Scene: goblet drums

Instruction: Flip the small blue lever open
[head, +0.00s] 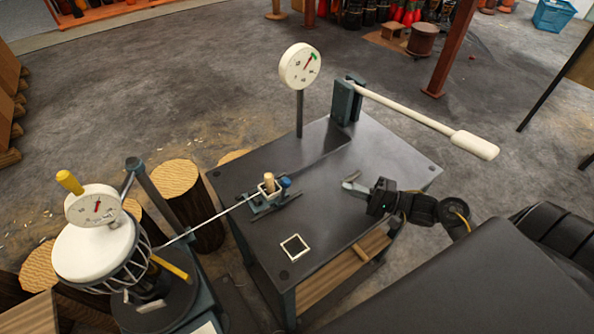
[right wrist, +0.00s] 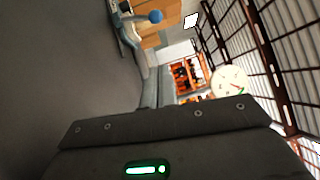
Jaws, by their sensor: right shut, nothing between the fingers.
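The small blue lever's round blue knob (head: 285,182) stands on a small metal clamp device (head: 262,203) on the dark table. A tan wooden peg (head: 268,181) stands beside the knob. In the right wrist view the blue knob (right wrist: 156,16) shows near the top. My right gripper (head: 348,184) is over the table to the right of the device, apart from the knob. It is shut and empty. My left gripper is not in view.
The dark table (head: 330,235) is mostly clear between device and gripper. A white-framed square (head: 294,247) lies near its front. A long white-handled lever (head: 410,115) and a dial gauge (head: 300,66) rise at the back. A drum (head: 95,250) on a stand is at left, joined by a thin rod.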

